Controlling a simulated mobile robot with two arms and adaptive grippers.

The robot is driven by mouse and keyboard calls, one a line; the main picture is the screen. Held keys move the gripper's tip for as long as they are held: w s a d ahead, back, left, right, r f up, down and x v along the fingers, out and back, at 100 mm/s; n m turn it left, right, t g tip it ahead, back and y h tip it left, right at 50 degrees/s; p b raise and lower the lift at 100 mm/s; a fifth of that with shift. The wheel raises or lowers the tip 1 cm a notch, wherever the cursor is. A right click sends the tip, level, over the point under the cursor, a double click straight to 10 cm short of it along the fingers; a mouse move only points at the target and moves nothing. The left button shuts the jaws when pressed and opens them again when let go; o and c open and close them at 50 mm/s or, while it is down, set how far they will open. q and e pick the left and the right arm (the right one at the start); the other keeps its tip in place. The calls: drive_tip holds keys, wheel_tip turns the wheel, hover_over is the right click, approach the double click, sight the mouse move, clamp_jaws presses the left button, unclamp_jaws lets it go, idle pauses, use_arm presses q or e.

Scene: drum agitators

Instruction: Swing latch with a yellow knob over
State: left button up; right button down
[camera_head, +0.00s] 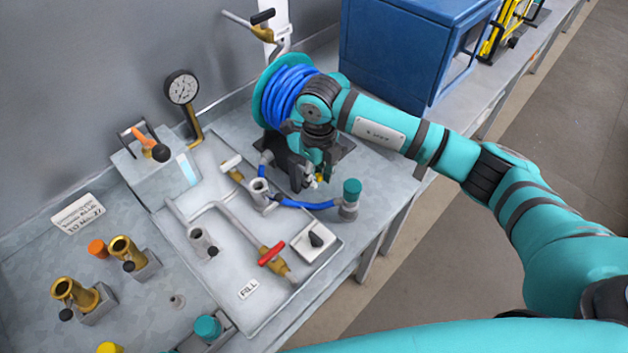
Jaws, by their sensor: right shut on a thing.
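My right gripper (312,182) reaches down from above at the right part of the metal bench. Its fingers are shut at the yellow knob (321,177) of the latch; only a small bit of yellow shows at the fingertips. The latch arm itself is mostly hidden behind the fingers and the dark gripper body, so I cannot tell its angle. My left gripper is not in view.
A blue hose coil (284,97) stands close behind the gripper. A teal-capped fitting (350,197) with a blue hose is just right of it. A red-handled valve (271,254) and a black-knobbed plate (317,241) lie in front. A blue cabinet (400,45) stands behind the arm.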

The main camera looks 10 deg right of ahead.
drive_tip(key=shift+w+a+r, duration=0.15)
drive_tip(key=shift+w+r, duration=0.1)
drive_tip(key=shift+r, duration=0.45)
drive_tip(key=shift+w+a+r, duration=0.1)
drive_tip(key=shift+w+r, duration=0.15)
drive_tip(key=shift+r, duration=0.2)
drive_tip(key=shift+w+a+r, duration=0.1)
drive_tip(key=shift+w+r, duration=0.15)
drive_tip(key=shift+r, duration=0.2)
drive_tip(key=c, duration=1.5)
unclamp_jaws()
drive_tip(key=o, duration=0.4)
drive_tip(key=shift+a+f, duration=0.1)
drive_tip(key=shift+a, duration=0.05)
drive_tip(key=shift+s, duration=0.1)
drive_tip(key=shift+f, duration=0.1)
drive_tip(key=shift+p, duration=0.3)
